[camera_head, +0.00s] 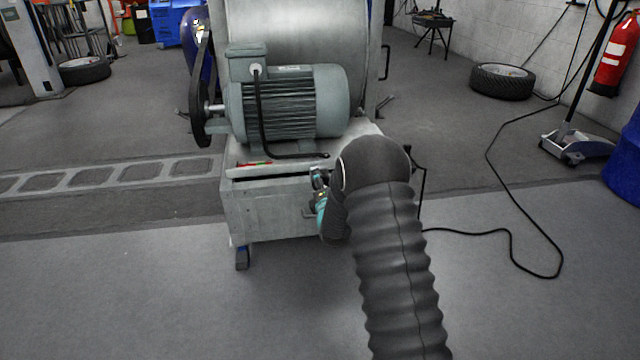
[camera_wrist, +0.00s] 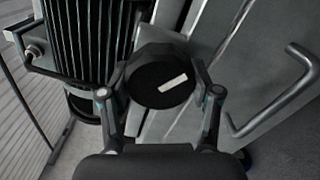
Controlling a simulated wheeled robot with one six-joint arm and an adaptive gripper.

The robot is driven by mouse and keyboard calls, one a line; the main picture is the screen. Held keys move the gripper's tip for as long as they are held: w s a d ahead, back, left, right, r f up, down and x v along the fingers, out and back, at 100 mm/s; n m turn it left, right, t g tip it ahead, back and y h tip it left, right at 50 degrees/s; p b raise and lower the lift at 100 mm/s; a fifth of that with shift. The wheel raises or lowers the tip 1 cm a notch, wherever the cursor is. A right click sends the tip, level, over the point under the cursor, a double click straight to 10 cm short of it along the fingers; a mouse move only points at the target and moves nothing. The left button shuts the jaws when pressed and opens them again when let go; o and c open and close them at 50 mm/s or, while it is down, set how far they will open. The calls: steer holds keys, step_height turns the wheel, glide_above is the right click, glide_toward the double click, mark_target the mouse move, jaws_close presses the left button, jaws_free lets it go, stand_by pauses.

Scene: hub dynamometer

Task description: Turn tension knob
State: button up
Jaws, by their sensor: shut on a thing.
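The tension knob (camera_wrist: 160,75) is a round black knob with a white mark, in the middle of the wrist view. The white mark slants up to the right. My gripper (camera_wrist: 161,95) has one finger on each side of the knob and is shut on it. In the head view my gripper (camera_head: 319,195) is at the right end of the dynamometer's grey base box (camera_head: 270,212). My dark sleeved arm covers that end, and the knob itself is hidden there.
A grey finned motor (camera_head: 295,103) sits above the base box, with a belt pulley at its left. A bent metal handle (camera_wrist: 275,105) is right of the knob in the wrist view. A black cable (camera_head: 510,235) lies on the floor at right. The floor in front is clear.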

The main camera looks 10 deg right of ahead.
stand_by(0.4)
steer(key=o, duration=1.1)
steer(key=shift+a+n, duration=0.1)
steer(key=shift+n, duration=0.2)
steer(key=shift+o, duration=0.2)
steer(key=shift+s, duration=0.15)
steer(key=s, duration=1.1)
steer(key=shift+s, duration=0.4)
